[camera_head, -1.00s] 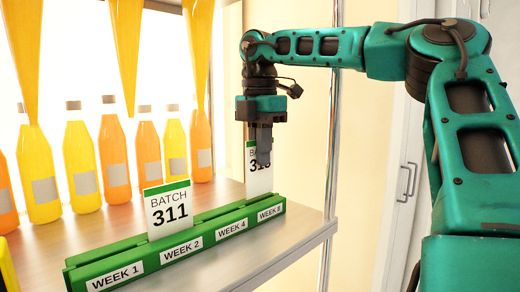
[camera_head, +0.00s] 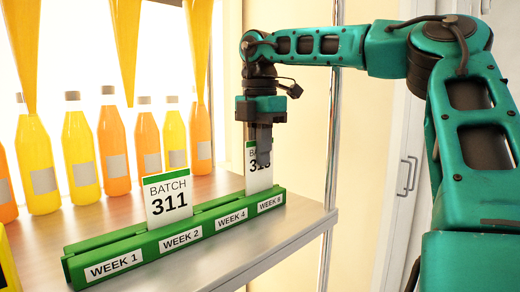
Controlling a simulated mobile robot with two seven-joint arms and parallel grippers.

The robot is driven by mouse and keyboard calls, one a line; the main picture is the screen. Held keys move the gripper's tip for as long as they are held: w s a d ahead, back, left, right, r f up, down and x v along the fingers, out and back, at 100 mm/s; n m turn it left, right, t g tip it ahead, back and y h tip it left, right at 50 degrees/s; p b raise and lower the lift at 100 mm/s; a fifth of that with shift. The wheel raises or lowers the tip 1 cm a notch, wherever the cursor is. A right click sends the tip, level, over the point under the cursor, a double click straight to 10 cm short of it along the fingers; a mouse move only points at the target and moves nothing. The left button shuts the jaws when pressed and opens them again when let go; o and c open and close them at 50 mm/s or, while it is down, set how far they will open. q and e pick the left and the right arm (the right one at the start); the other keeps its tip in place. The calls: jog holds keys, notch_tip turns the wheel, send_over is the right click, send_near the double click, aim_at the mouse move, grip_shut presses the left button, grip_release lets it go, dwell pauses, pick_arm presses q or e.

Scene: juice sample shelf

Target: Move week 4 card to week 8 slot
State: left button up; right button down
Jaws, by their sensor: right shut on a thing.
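The green card rack (camera_head: 215,213) lies along the shelf, with labels WEEK 1, WEEK 2, WEEK 4 and WEEK 8 from left to right. A white card with a green top, BATCH 311 (camera_head: 168,198), stands upright near the WEEK 2 label. My right gripper (camera_head: 263,152) points down and is shut on a second BATCH card (camera_head: 258,182). Its number is partly hidden by the fingers. This card is upright above the WEEK 8 end, its lower edge at the rack's top. I cannot tell how deep it sits. No card shows at WEEK 4. My left gripper is not in view.
Several yellow and orange juice bottles (camera_head: 113,152) stand on the shelf (camera_head: 100,222) behind the rack. A metal shelf post (camera_head: 331,150) rises right of my gripper. A yellow object (camera_head: 6,268) shows at the left edge.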

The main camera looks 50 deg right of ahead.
jog(key=shift+f, duration=0.25)
dwell(0.6)
jog(key=shift+f+b, duration=0.4)
jog(key=shift+f, duration=0.35)
jog(key=c, duration=1.2)
grip_release()
jog(key=shift+o, duration=0.2)
jog(key=shift+r, duration=0.15)
notch_tip(320, 180, up, 12)
jog(key=shift+f+p, duration=0.15)
jog(key=shift+p, duration=0.95)
jog(key=shift+r, duration=0.5)
